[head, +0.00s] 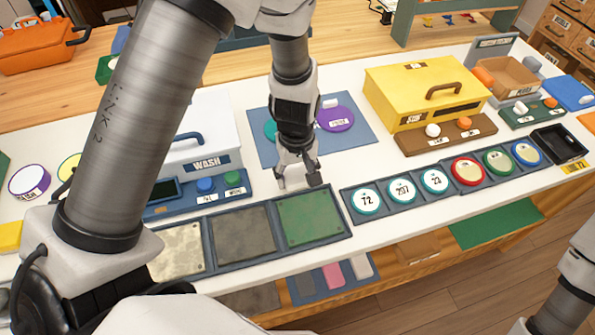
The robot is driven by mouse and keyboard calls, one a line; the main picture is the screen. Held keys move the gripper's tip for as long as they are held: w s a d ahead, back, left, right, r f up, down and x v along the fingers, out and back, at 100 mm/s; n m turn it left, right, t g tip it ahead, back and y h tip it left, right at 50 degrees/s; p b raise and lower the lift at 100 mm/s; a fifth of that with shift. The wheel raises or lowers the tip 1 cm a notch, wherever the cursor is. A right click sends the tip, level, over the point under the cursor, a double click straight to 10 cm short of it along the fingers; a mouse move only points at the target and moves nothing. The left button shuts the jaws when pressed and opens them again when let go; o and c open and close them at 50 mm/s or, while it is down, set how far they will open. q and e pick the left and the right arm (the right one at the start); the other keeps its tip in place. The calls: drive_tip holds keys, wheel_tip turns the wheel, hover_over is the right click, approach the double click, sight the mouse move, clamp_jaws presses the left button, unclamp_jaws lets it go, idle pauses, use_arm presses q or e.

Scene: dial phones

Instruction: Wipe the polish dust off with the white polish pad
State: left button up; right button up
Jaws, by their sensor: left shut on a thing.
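My left gripper (299,182) points down just behind the green panel (310,216), near its back edge. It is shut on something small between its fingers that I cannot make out. The green panel is the right one of three in a dark frame, with a dark grey panel (243,235) and a mottled beige panel (177,250) to its left. A small whitish pad-like block (358,265) lies on the lower shelf beside a pink one (333,275); I cannot tell whether it is the white polish pad. Dust is not clearly visible. My right gripper is out of view.
Behind the gripper a blue mat (355,142) carries a teal disc (270,130) and a purple disc (335,118). A white WASH box (205,130) stands left, a yellow box (425,90) right. Several round dials, including a red one (467,171), line the front right.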

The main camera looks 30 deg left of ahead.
use_arm(q)
drive_tip(key=r, duration=0.1)
drive_tip(key=r+p, duration=0.2)
drive_tip(key=shift+s+a+r, duration=0.2)
drive_tip(key=shift+a+r, duration=0.1)
drive_tip(key=shift+d+r+p, duration=0.2)
drive_tip(key=shift+r+p, duration=0.45)
drive_tip(key=shift+p, duration=0.3)
wheel_tip(320, 180, up, 2)
drive_tip(key=shift+a+r+p, duration=0.1)
drive_tip(key=shift+a+p, duration=0.05)
drive_tip(key=shift+p, duration=0.95)
drive_tip(key=shift+r+p, duration=0.8)
drive_tip(key=shift+p, duration=0.1)
